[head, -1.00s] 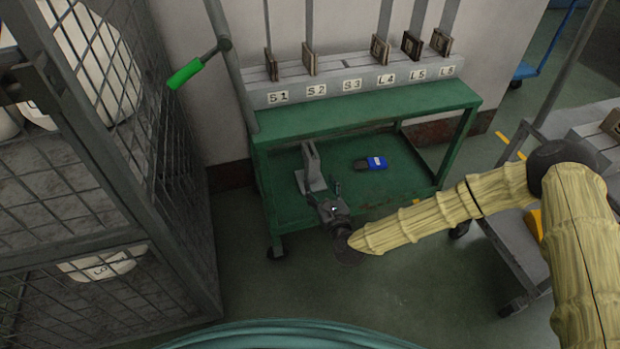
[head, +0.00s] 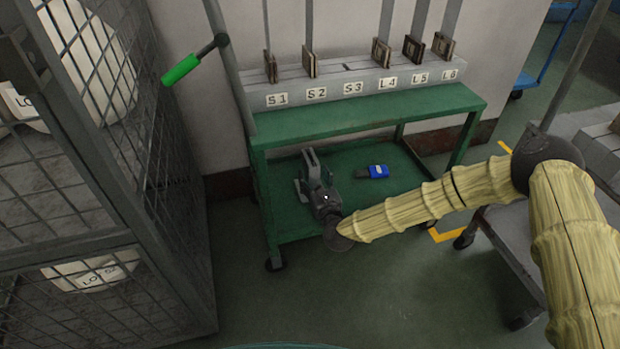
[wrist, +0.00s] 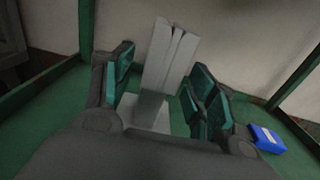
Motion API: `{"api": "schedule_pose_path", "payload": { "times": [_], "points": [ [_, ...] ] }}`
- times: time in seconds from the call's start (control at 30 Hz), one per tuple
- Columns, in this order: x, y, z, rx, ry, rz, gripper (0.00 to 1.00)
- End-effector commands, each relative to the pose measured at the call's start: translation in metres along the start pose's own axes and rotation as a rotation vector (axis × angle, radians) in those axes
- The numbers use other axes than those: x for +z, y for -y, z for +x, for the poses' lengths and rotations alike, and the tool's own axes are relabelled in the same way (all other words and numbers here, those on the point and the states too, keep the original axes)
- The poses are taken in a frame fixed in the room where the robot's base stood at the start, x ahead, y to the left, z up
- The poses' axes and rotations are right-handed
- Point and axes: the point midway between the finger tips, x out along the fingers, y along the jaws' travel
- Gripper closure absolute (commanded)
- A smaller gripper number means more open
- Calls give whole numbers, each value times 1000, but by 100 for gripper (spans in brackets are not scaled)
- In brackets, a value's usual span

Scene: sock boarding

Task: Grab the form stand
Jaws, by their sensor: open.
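The form stand is a grey metal upright with a slotted top on a flat base. It stands on the lower shelf of the green cart; in the wrist view the form stand (wrist: 168,62) rises between my two teal-padded fingers. In the head view the form stand (head: 303,187) is partly hidden behind my gripper (head: 315,168). My gripper is open, with one finger on each side of the upright, and the wrist view also shows the gripper (wrist: 160,88). I see a gap on the right; contact on the left is unclear.
The cart's green top (head: 370,112) is above, carrying a labelled rack (head: 350,88) with several boards. A wire cage (head: 130,150) stands at left, and a grey cart (head: 510,240) at right.

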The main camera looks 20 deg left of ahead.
Motion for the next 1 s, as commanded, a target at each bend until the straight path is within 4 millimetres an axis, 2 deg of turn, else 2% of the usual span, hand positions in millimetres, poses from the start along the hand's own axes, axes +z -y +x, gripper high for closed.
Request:
{"api": "schedule_pose_path", "payload": {
  "times": [0.1,0.3,0.57,0.67,0.9,1.0],
  "points": [
    [-9,-2,13,2,0,-2,43],
    [-8,-2,35,1,0,-1,43],
    [-6,-1,39,1,-1,0,43],
    [-6,-1,39,1,-1,0,57],
    [-6,-1,38,1,-1,0,100],
    [-5,-1,39,0,1,0,100]
  ]
}}
